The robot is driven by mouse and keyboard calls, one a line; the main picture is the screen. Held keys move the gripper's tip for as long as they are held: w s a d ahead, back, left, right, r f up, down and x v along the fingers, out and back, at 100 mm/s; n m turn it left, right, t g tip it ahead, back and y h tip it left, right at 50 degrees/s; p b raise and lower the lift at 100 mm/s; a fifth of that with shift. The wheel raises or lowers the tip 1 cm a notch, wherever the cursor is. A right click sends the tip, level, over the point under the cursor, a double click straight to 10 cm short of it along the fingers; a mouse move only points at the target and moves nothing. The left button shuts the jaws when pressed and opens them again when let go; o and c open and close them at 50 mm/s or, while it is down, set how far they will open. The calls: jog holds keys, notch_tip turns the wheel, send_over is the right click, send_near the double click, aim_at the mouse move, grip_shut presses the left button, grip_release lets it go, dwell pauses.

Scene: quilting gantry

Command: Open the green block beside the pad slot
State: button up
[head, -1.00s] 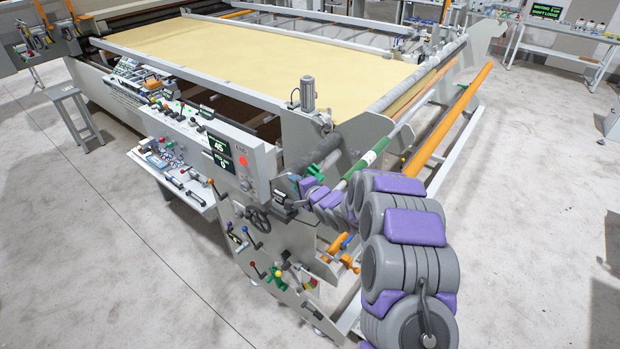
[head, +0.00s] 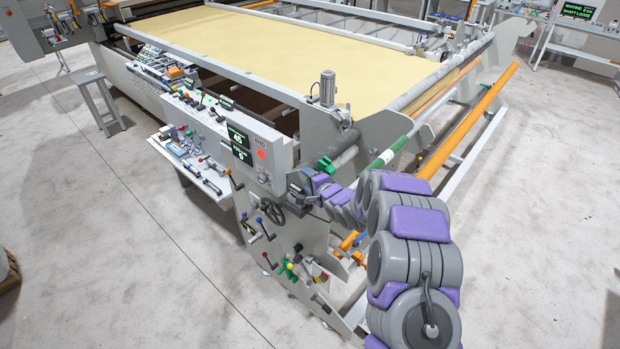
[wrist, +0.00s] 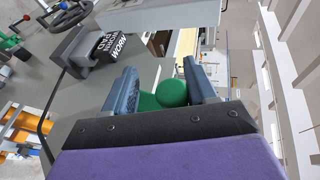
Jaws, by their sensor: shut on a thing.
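The green block (wrist: 172,92) shows in the wrist view as a rounded green piece between the two blue-grey fingers of my gripper (wrist: 163,84). My gripper is shut on it. The fingers and the dark palm edge hide part of the block. In the head view, green (head: 325,164) shows at the near corner of the machine, just above the end of my arm. A dark block labelled "WORN PAD" (wrist: 108,46) sits left of the fingers in the wrist view. The slot itself is not clear.
A handwheel (head: 272,212) and several coloured levers are on the end plate left of my arm. A control panel (head: 225,125) stands above a parts shelf (head: 196,163). An orange rail (head: 470,120) runs to the right.

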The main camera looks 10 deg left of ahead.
jog(key=shift+o, duration=0.9)
jog(key=shift+w+a+f, duration=0.1)
jog(key=shift+a+f, duration=0.25)
jog(key=shift+a+r, duration=0.1)
jog(key=shift+r, duration=0.15)
jog(key=shift+w+r, duration=0.1)
jog(key=shift+r, duration=0.1)
jog(key=b+v, duration=0.3)
jog(key=v, duration=1.4)
jog(key=shift+d, duration=0.35)
jog(key=shift+f, duration=0.1)
